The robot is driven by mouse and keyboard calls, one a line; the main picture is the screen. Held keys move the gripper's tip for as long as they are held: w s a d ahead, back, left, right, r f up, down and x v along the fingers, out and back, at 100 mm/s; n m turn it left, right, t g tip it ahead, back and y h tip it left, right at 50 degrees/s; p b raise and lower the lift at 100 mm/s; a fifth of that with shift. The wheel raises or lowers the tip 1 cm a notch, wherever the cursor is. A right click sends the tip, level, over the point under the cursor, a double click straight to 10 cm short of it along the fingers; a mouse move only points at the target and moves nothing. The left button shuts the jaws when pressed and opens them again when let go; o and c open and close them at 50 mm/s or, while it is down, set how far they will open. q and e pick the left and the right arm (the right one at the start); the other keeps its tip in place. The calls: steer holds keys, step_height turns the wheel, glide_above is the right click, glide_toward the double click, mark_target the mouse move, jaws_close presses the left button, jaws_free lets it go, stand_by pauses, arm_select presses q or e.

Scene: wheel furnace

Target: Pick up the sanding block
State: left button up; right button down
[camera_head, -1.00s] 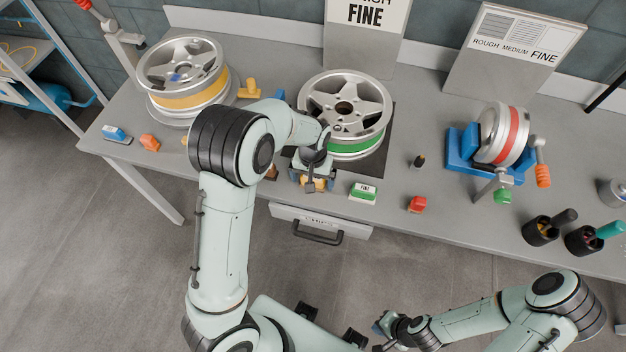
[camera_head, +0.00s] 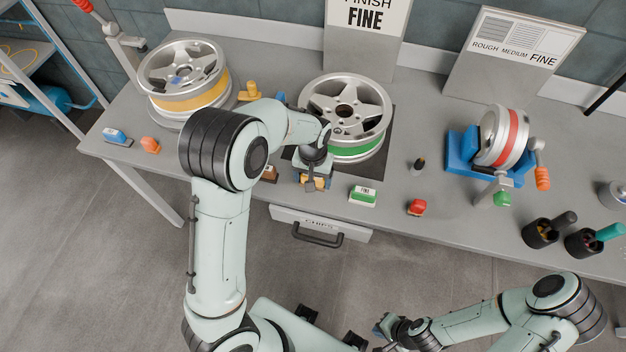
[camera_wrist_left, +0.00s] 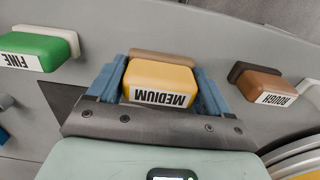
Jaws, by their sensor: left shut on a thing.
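The yellow sanding block marked MEDIUM (camera_wrist_left: 160,80) sits between the two blue fingers of my left gripper (camera_wrist_left: 162,76) in the left wrist view. The fingers are shut on its sides. In the head view my left gripper (camera_head: 314,182) is low at the bench's front edge, and the block is mostly hidden by it. A green block marked FINE (camera_head: 363,196) lies to its right; it also shows in the left wrist view (camera_wrist_left: 38,50). A brown block marked ROUGH (camera_head: 269,174) lies to its left. My right gripper (camera_head: 384,327) is low in front of the bench, away from the blocks.
A wheel with a green band (camera_head: 358,148) stands just behind my left gripper. A wheel with a yellow band (camera_head: 190,98) is at the left. A drawer (camera_head: 320,225) hangs under the bench edge.

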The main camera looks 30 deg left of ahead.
arm_select(q)
step_height(320, 180, up, 18)
steer(key=p, duration=0.1)
steer(key=shift+p, duration=0.3)
arm_select(e)
steer(key=shift+w+r, duration=1)
steer(key=shift+r, duration=0.2)
arm_select(q)
steer(key=shift+f, duration=0.1)
steer(key=o, duration=0.5)
steer(key=shift+c, duration=1.5)
